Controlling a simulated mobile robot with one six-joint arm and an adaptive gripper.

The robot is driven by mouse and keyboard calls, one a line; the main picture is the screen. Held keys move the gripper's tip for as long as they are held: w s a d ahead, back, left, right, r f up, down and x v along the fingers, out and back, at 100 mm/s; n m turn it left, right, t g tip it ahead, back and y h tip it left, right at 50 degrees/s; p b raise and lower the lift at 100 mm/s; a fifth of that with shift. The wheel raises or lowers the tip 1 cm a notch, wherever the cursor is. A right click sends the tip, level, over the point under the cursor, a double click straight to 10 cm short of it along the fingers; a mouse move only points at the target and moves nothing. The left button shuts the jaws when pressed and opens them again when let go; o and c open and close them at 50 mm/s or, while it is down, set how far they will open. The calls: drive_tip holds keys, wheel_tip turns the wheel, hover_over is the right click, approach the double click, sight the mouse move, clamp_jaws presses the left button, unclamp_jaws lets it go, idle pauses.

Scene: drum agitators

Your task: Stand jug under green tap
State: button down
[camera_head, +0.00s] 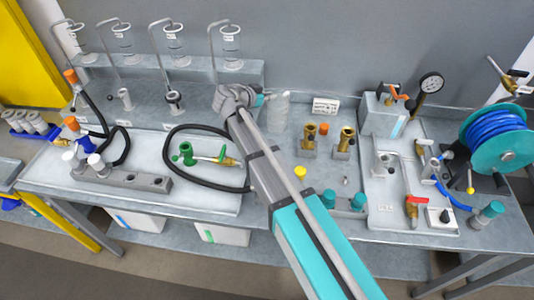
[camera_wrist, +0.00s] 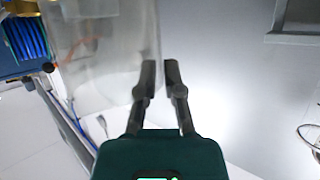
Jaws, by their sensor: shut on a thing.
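A clear jug (camera_head: 279,108) is just right of my gripper (camera_head: 262,100) in the head view, above the back of the bench. It fills the upper left of the wrist view (camera_wrist: 105,55). In the wrist view my gripper (camera_wrist: 160,68) has its two fingers close together at the jug's edge, shut on the jug; the exact grip spot is unclear. A green fitting (camera_head: 186,150), with a brass piece and a small green handle (camera_head: 222,154) beside it, lies on the pale tray left of my arm. I cannot tell if this is the green tap.
Clear vessels (camera_head: 231,47) hang by bent pipes at the back left. A black hose (camera_head: 205,184) loops over the pale tray (camera_head: 150,145). Brass fittings (camera_head: 309,137) stand right of my arm. A blue hose reel (camera_head: 492,125) and a gauge (camera_head: 431,83) are at the right.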

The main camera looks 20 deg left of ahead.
sight(269, 119)
drive_tip(key=shift+w+f, duration=0.1)
drive_tip(key=shift+f, duration=0.15)
wheel_tip(269, 119, down, 6)
drive_tip(key=b, duration=0.6)
drive_tip(key=shift+f, duration=0.1)
idle(0.6)
drive_tip(key=shift+f+b, duration=1.9)
drive_tip(key=shift+b, duration=0.15)
drive_tip(key=shift+f, duration=0.1)
drive_tip(key=c, duration=0.8)
unclamp_jaws()
